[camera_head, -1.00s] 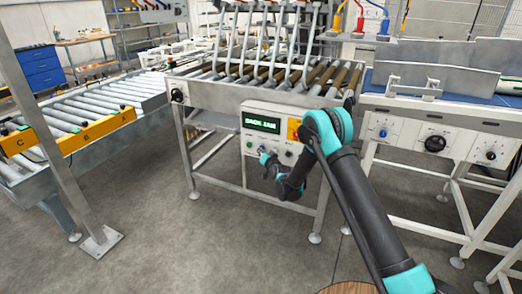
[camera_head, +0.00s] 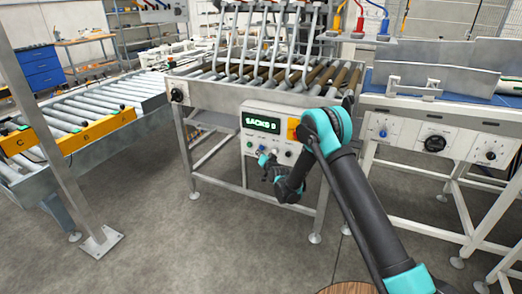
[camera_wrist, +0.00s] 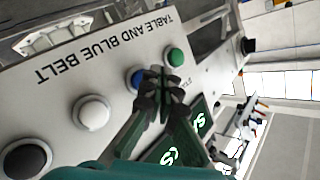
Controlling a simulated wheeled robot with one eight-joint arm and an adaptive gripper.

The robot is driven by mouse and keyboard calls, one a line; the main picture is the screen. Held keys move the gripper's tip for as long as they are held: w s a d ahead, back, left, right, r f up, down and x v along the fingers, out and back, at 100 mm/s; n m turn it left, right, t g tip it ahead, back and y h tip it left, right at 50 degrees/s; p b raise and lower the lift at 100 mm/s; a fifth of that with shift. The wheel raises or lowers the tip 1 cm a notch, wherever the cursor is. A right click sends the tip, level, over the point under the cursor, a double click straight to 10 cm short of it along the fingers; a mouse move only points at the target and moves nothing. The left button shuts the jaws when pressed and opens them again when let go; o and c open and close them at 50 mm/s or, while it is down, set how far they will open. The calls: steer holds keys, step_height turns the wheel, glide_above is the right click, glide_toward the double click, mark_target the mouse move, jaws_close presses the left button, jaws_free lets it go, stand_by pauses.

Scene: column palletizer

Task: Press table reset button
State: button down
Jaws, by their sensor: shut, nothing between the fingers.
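The control panel (camera_head: 282,113) is a pale box under the roller table, with a green display (camera_head: 263,124) reading what looks like "SACKS 0". In the wrist view the panel (camera_wrist: 60,105) is lettered "TABLE AND BLUE BELT". It carries a green button (camera_wrist: 176,56), a blue button (camera_wrist: 134,76), a white button (camera_wrist: 92,112) and a black button (camera_wrist: 25,159). I cannot read which is the reset. My gripper (camera_wrist: 168,85) is shut and empty at the panel, its tips beside the blue button and below the green one. Contact cannot be told. In the head view my gripper (camera_head: 263,160) is small.
The roller table (camera_head: 210,92) with upright bars stands above the panel. A roller conveyor (camera_head: 80,125) with a yellow side plate is at left. A blue belt machine (camera_head: 440,120) with knobs is at right. A steel post (camera_head: 60,150) stands at front left. Open floor lies between.

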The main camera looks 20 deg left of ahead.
steer(key=shift+s, duration=0.1)
steer(key=s, duration=0.5)
steer(key=shift+a, duration=0.15)
stand_by(0.4)
steer(key=shift+w, duration=0.1)
stand_by(0.5)
